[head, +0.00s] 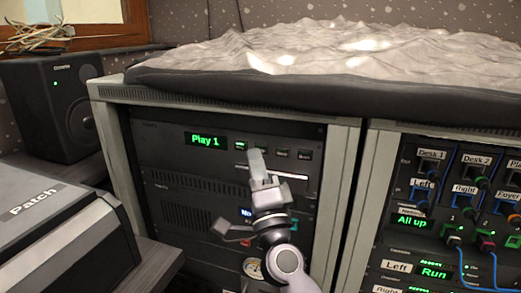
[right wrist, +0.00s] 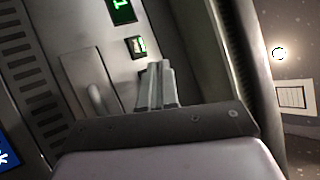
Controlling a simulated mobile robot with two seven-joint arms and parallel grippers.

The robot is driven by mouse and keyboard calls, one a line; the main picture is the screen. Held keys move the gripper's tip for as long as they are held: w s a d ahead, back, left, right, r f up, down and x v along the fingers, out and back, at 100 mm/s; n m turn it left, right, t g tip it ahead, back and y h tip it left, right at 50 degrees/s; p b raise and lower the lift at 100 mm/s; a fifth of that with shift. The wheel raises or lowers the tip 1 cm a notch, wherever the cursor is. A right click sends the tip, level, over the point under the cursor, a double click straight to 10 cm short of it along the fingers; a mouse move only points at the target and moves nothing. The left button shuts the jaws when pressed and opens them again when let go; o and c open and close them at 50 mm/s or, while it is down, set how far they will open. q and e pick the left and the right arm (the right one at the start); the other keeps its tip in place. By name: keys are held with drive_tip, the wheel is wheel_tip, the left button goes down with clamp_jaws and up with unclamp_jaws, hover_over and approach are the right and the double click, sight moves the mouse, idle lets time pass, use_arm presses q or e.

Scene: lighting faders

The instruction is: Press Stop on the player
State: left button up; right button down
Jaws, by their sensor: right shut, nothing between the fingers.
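The player (head: 170,145) is the top unit of the left rack, and its green display (head: 205,140) reads "Play 1". A row of small buttons lies right of the display. The leftmost button (head: 240,143) is lit green; two dark buttons (head: 282,153) (head: 304,155) show further right. Their labels are too small to read. My right gripper (head: 256,156) is shut and empty, its tip over the row and partly covering the second button. In the right wrist view my fingers (right wrist: 156,86) lie just below a lit button (right wrist: 136,47). I cannot tell whether they touch the panel. My left gripper is out of view.
Right of the rack is a patch unit with blue cables (head: 450,205). A grey "Patch" box (head: 55,225) and a black speaker (head: 50,105) stand at left.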

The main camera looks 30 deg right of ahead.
drive_tip(key=shift+w+d, duration=0.1)
idle(0.7)
drive_tip(key=shift+w+d, duration=0.2)
drive_tip(key=shift+d, duration=0.05)
idle(0.4)
drive_tip(key=shift+w+d+r, duration=0.25)
drive_tip(key=shift+d, duration=0.25)
idle(0.8)
drive_tip(key=shift+a+p, duration=0.1)
drive_tip(key=shift+p, duration=0.2)
drive_tip(key=shift+s+a+f, duration=0.1)
drive_tip(key=shift+s+a, duration=0.1)
drive_tip(key=shift+s, duration=0.1)
drive_tip(key=shift+s+a, duration=0.2)
drive_tip(key=shift+s+a+f+p, duration=0.1)
drive_tip(key=shift+s+a+p, duration=0.25)
drive_tip(key=shift+s+a, duration=0.5)
drive_tip(key=shift+s+a+f+p, duration=0.1)
drive_tip(key=shift+s+a+p, duration=0.2)
drive_tip(key=shift+s+a, duration=0.55)
